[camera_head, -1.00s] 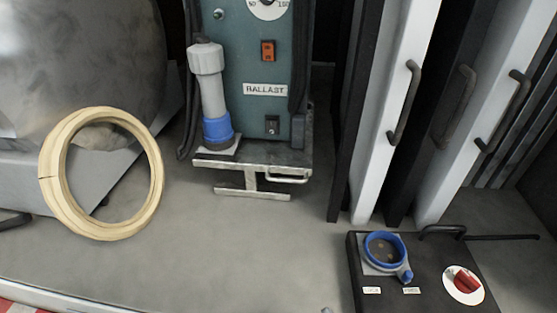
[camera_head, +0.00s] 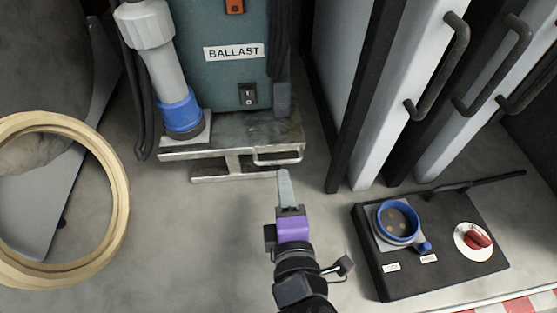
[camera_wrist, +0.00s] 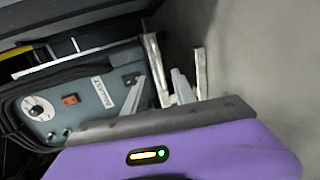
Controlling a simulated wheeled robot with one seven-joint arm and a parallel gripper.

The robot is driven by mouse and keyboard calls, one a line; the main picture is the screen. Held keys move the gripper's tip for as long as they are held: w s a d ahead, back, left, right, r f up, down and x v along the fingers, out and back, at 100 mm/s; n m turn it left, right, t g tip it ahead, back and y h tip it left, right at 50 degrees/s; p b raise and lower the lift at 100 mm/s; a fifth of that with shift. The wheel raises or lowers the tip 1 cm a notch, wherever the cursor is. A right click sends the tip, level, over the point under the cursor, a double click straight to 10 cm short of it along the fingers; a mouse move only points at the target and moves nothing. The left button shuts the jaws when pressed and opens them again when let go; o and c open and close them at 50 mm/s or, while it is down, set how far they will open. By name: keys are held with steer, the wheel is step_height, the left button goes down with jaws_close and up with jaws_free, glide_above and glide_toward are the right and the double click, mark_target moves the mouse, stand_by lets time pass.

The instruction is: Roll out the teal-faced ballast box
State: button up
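The teal-faced ballast box (camera_head: 225,80) stands on a low metal base (camera_head: 215,145) with a small bar handle (camera_head: 278,158) at its front right. A "BALLAST" label and a switch show on its face. In the wrist view the teal face (camera_wrist: 60,112) is at the left, tilted, with pale metal bars of the base (camera_wrist: 160,75) ahead. My gripper (camera_head: 284,175) is just in front of the handle in the head view. In the wrist view my gripper's fingers (camera_wrist: 160,80) are apart with no object held; whether they touch the handle I cannot tell.
A cream ring (camera_head: 118,190) leans at the left. A grey-blue plug (camera_head: 165,70) stands beside the box face. White panels with dark handles (camera_head: 440,65) stand at the right. A black box with a blue socket and red knob (camera_head: 440,260) lies at front right.

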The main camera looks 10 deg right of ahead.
mark_target(280, 163)
steer(key=p+x, duration=0.1)
steer(key=x, duration=0.5)
steer(key=shift+w+f, duration=0.1)
steer(key=shift+w, duration=0.2)
steer(key=shift+c, duration=0.4)
jaws_close()
stand_by(0.8)
